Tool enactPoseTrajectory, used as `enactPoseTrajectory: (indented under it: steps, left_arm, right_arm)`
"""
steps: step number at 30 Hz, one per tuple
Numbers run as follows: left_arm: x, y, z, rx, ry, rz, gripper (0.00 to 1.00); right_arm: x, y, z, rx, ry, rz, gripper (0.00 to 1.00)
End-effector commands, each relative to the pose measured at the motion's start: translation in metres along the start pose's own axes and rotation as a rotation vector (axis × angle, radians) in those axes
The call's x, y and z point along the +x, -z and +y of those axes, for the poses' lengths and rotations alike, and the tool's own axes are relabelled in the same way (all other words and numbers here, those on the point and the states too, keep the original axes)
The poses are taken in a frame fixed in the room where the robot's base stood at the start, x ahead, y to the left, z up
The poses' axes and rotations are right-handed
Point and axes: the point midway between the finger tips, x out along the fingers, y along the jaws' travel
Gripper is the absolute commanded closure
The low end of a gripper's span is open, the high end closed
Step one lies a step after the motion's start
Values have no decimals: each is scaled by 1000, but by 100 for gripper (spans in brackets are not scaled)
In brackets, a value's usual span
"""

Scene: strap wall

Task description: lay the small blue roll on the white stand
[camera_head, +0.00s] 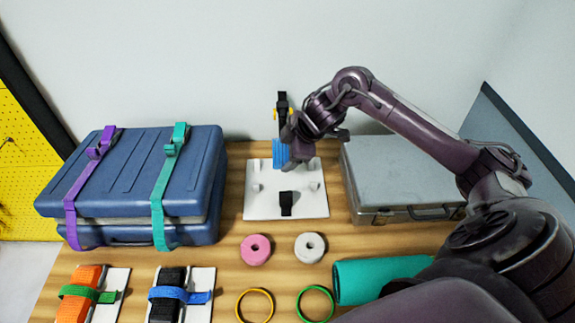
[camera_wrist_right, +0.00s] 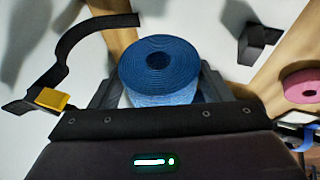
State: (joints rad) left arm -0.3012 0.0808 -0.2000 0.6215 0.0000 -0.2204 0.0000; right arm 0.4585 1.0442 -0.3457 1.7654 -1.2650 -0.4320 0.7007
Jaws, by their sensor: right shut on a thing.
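The small blue roll (camera_head: 280,153) is between the fingers of my right gripper (camera_head: 290,150), which is shut on it. In the right wrist view the roll (camera_wrist_right: 160,85) shows its spiral end and dark centre hole, with a finger on each side. The white stand (camera_head: 262,205) has small white pegs and lies on the wooden table. The roll is over the stand's back edge in the head view; I cannot tell whether they touch. A black strap (camera_head: 282,100) with a yellow buckle rises behind it, and a black tab (camera_head: 286,203) is at the stand's front. My left gripper is not in view.
A blue case (camera_head: 130,180) with purple and teal straps stands left; a grey case (camera_head: 400,175) stands right. Pink (camera_head: 255,249) and grey (camera_head: 309,247) rolls, yellow and green rings, a teal roll (camera_head: 380,278) and two strapped bundles lie in front.

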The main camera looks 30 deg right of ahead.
Motion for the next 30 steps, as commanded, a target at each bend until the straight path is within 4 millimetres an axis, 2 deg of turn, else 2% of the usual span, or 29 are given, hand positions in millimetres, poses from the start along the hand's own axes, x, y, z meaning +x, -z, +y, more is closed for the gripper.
enactPoseTrajectory:
  steps: [5,12,26,27,30]
  left_arm:
    - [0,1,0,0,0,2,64]
    - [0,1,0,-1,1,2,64]
    - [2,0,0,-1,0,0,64]
    - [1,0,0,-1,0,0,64]
    - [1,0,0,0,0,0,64]
  right_arm:
    - [12,-5,-5,0,0,0,55]
    - [42,-16,-17,1,1,1,55]
    - [49,-20,-19,0,-1,1,55]
    - [48,-19,-19,0,-1,1,24]
    - [48,-19,-19,0,0,1,11]
